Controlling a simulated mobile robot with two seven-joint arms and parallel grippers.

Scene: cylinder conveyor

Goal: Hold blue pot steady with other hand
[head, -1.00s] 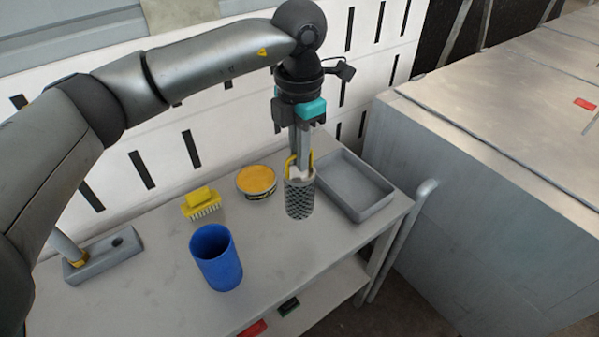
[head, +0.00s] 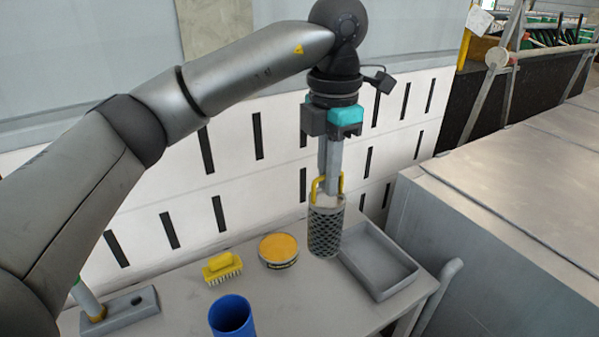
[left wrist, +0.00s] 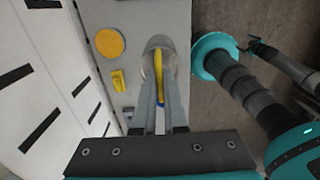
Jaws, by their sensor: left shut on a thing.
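The blue pot (head: 232,318) stands open-topped on the grey table at the bottom of the head view, its lower part cut off by the frame edge. My left gripper (head: 328,188) points down and is shut on the yellow handle (head: 341,184) of a grey mesh cylinder (head: 326,228). The cylinder hangs upright, above the table, behind and to the right of the pot. In the left wrist view the yellow handle (left wrist: 158,72) lies between the fingers, and a little blue shows near it. My right gripper's fingers do not show.
A grey tray (head: 378,262) lies right of the cylinder. A yellow tin (head: 278,250), a yellow brush (head: 222,267) and a grey holder (head: 132,309) stand along the back. A slotted white wall is behind. A large metal box (head: 500,240) is at the right.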

